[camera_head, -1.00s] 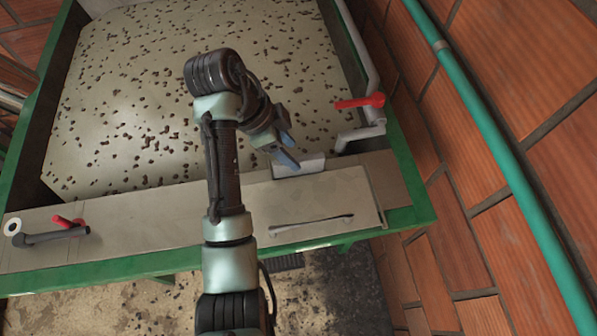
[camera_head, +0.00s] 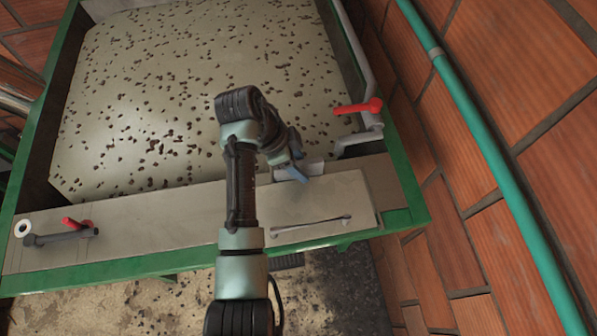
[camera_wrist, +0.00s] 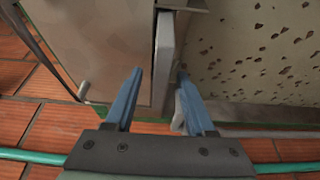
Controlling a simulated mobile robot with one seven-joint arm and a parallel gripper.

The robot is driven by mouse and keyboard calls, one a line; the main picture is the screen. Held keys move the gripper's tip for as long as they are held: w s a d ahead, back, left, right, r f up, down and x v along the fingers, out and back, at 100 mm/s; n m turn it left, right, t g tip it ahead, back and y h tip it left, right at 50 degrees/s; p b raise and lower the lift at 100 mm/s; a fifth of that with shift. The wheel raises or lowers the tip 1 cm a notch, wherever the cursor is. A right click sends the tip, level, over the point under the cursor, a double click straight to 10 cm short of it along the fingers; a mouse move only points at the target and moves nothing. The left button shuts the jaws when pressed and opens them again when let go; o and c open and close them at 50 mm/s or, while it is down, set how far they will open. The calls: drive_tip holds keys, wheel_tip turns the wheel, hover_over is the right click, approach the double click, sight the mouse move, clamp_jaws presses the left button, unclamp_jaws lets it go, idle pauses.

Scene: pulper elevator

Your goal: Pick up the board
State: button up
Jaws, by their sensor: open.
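The board looks to be the pale upright slat (camera_head: 313,167) set in the tank's front wall, near its right end. In the wrist view the board (camera_wrist: 164,58) appears edge-on as a narrow light strip beside a wider grey panel. My gripper (camera_head: 292,172) is over it in the head view, hiding part of it. In the wrist view my gripper (camera_wrist: 159,74) has its two blue fingers apart, one on each side of the board's near end. I cannot tell whether either finger touches it.
The green-framed tank (camera_head: 408,190) holds a pale bed with many dark specks. A grey pipe with a red handle (camera_head: 357,107) is close on the right. A brick wall (camera_head: 480,130) with a teal pipe (camera_head: 480,135) bounds the right side.

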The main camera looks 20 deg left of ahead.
drive_tip(key=shift+f, duration=0.15)
clamp_jaws()
idle(0.4)
idle(1.1)
